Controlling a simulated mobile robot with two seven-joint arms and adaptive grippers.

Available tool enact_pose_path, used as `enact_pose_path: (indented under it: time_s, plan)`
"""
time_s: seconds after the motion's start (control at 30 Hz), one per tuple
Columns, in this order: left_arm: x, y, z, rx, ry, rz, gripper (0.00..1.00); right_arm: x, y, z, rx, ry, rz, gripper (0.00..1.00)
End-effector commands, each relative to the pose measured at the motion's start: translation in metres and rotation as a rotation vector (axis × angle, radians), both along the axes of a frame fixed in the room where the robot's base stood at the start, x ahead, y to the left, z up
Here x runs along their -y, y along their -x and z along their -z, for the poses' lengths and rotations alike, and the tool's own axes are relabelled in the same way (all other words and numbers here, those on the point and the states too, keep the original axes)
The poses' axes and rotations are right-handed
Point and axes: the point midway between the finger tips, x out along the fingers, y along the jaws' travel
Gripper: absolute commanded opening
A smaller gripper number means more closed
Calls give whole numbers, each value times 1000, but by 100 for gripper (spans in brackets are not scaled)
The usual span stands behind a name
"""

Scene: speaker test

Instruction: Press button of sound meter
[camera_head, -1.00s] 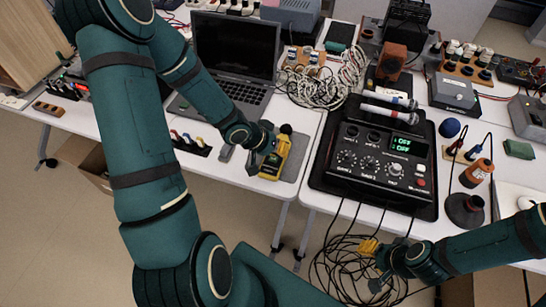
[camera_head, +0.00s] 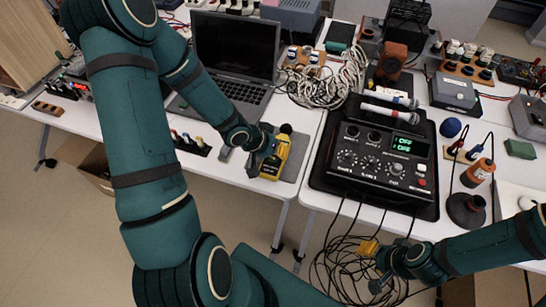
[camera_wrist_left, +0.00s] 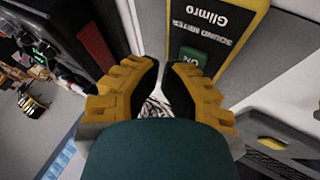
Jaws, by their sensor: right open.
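The sound meter (camera_head: 282,150), yellow and black with a dark round tip, lies on a grey mat on the left table. In the left wrist view the sound meter (camera_wrist_left: 232,45) is close, with its lettering upside down and a green ON button (camera_wrist_left: 193,57). My left gripper (camera_head: 265,152) is at the meter's left side in the head view. Its black fingertips (camera_wrist_left: 163,66) are close together just beside the button, with a narrow gap visible; contact cannot be made out. My right gripper (camera_head: 372,265) is open and empty, low at the front of the right table.
A laptop (camera_head: 237,48) stands behind my left arm. A black control box (camera_head: 380,155) with knobs and an OFF display is right of the meter. White cables (camera_head: 330,82) are heaped behind, and black cables (camera_head: 345,270) hang in front of the tables.

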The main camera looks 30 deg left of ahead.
Motion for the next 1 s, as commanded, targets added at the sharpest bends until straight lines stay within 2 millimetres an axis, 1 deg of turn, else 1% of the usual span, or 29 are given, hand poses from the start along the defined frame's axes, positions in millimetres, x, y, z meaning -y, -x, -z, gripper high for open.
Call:
enact_pose_path:
  time_s: [0.6, 0.8, 1.0]
  plan:
    - [0, 0, 7, 0, 0, -1, 0, 0, 0, 4, 0, 0, 0, 47]
    - [0, 0, 5, 0, 0, -1, 0, 0, 0, 2, 0, 0, 0, 47]
    - [0, 0, -4, 0, 0, -1, 0, 0, 0, -8, 0, 0, 0, 47]
